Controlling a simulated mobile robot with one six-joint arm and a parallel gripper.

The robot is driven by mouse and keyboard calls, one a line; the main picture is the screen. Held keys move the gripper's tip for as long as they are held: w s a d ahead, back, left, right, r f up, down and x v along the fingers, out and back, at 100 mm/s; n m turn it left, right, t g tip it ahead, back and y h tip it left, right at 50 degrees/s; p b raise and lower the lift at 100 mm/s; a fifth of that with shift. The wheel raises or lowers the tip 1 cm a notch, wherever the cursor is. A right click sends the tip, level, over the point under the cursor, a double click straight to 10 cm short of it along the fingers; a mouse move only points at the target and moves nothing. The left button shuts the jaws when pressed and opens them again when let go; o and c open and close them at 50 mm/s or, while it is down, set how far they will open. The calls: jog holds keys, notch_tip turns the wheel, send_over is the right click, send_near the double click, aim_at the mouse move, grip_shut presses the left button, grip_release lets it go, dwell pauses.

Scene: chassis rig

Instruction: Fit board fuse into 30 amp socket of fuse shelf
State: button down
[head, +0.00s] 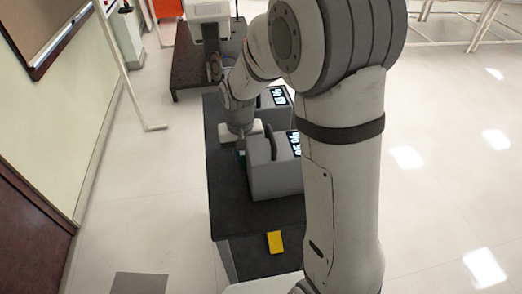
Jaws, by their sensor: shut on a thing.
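My gripper (240,146) points down at the left side of a grey block of the fuse shelf, far along the dark bench. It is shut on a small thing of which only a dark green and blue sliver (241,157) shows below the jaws. I take this to be the board fuse; most of it is hidden. The fuse shelf shows as grey blocks, the nearer one (275,180) with a black label with white marks (295,142). I cannot read the labels or tell whether the fuse touches a socket.
A farther dark platform (187,68) bears a white machine. A white stand (128,75) is at the left. My arm hides the bench's right side.

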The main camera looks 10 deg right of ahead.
jog(key=shift+f, duration=0.2)
jog(key=c, duration=1.4)
grip_release()
jog(key=shift+r, duration=0.1)
